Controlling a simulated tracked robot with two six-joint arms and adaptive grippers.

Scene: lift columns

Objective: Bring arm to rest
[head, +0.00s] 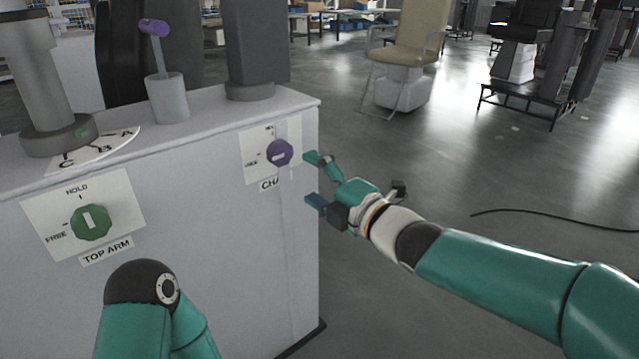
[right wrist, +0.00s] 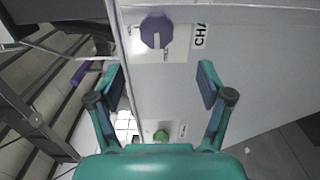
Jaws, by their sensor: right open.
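My right gripper (head: 314,180) is open and empty, beside the right end of a light grey cabinet (head: 225,240). Its two fingers are spread near the purple knob (head: 279,153) on the front face, without gripping it. In the right wrist view, the open fingers (right wrist: 160,76) show with the purple knob (right wrist: 156,31) beyond them. My left arm shows only as a dark joint and teal links at the lower left. Its gripper is out of the picture.
A green knob (head: 91,222) labelled TOP ARM has its white mark near HOLD. A purple-tipped lever (head: 155,27) and grey columns (head: 257,45) stand on the cabinet top. A beige chair (head: 408,45) and a black cable (head: 555,217) are right; open floor lies between.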

